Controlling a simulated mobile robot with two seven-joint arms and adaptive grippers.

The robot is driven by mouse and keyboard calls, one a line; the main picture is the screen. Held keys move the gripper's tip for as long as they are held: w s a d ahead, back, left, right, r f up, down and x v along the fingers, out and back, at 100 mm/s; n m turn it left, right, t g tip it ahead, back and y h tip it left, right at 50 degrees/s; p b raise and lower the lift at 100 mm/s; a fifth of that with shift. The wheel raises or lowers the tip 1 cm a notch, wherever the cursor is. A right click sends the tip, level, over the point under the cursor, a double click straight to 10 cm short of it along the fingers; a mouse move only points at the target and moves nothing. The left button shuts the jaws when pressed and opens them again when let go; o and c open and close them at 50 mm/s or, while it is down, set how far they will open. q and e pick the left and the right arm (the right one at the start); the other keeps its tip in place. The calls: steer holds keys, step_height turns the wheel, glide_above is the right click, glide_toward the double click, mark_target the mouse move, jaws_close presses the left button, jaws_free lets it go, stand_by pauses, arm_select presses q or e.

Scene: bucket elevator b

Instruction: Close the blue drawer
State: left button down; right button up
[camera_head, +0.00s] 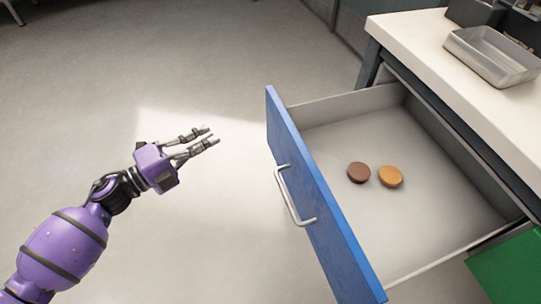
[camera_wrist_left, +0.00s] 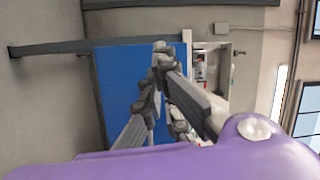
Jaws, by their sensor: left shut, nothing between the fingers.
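The blue drawer (camera_head: 315,200) is pulled well out of the counter on the right in the head view. Its front has a silver bar handle (camera_head: 292,197) facing left. A brown round item (camera_head: 359,172) and an orange round item (camera_head: 390,176) lie on the drawer floor. My left gripper (camera_head: 212,136) is shut and empty, left of the drawer front and apart from it, pointing toward its far end. In the left wrist view the fingers (camera_wrist_left: 160,52) show before a blue panel (camera_wrist_left: 122,90), apparently the drawer front. My right gripper is not in view.
A white countertop (camera_head: 425,45) stands above the drawer, with a metal tray (camera_head: 492,55) on it. A green front (camera_head: 508,270) shows at the lower right. The grey floor (camera_head: 200,60) between my left arm and the drawer is clear.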

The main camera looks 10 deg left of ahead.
arm_select(q)
steer(key=s+d+m+g+h, duration=0.3)
steer(key=s+m+g, duration=0.2)
steer(key=m, duration=0.1)
glide_toward(281, 143)
steer(key=x, duration=0.5)
steer(key=shift+w+d+r, duration=0.1)
steer(key=shift+d, duration=0.3)
steer(key=shift+w+d, duration=0.25)
steer(key=shift+d, duration=0.15)
